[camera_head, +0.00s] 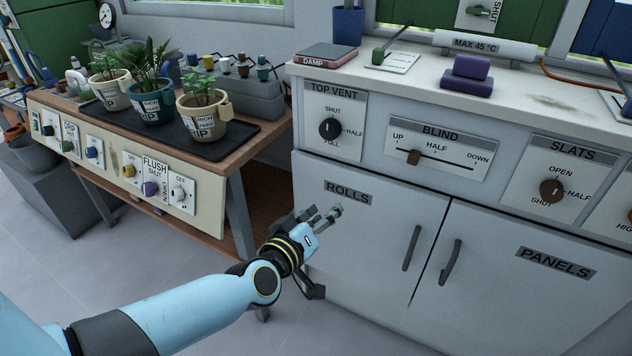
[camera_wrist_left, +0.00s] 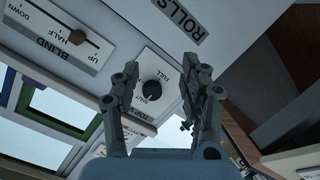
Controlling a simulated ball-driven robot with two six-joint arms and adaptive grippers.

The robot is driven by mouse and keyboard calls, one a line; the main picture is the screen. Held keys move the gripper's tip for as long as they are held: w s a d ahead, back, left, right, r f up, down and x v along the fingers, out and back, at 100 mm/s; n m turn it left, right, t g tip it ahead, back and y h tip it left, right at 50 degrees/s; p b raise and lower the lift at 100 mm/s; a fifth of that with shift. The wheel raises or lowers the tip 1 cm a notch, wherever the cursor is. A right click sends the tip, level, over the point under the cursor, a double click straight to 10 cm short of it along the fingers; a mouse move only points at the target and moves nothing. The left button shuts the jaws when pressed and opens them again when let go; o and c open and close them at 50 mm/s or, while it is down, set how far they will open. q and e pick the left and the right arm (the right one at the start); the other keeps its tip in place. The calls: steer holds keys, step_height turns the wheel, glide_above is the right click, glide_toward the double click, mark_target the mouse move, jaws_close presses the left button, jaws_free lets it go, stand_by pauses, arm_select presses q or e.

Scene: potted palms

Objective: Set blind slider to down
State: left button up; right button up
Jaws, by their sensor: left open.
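The blind slider is a brown knob (camera_head: 414,157) in a dark slot on the white BLIND plate (camera_head: 461,178) of the grey cabinet front. The knob sits between UP and HALF, well left of DOWN. It also shows in the left wrist view as a brown knob (camera_wrist_left: 77,37) at the upper left. My left gripper (camera_head: 331,213) is open and empty, below and left of the slider, in front of the ROLLS door. It is apart from the knob. In the left wrist view its fingers (camera_wrist_left: 160,75) point up with a gap between them. My right gripper is not in view.
The TOP VENT dial (camera_head: 330,129) is left of the slider and the SLATS dial (camera_head: 552,191) right. Door handles (camera_head: 412,247) stick out below. A wooden bench (camera_head: 262,133) with potted palms stands left. A purple block (camera_head: 466,77) lies on the counter above.

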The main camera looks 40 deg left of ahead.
arm_select(q)
steer(key=m, duration=0.2)
steer(key=f+m, duration=0.1)
steer(key=shift+s, duration=0.25)
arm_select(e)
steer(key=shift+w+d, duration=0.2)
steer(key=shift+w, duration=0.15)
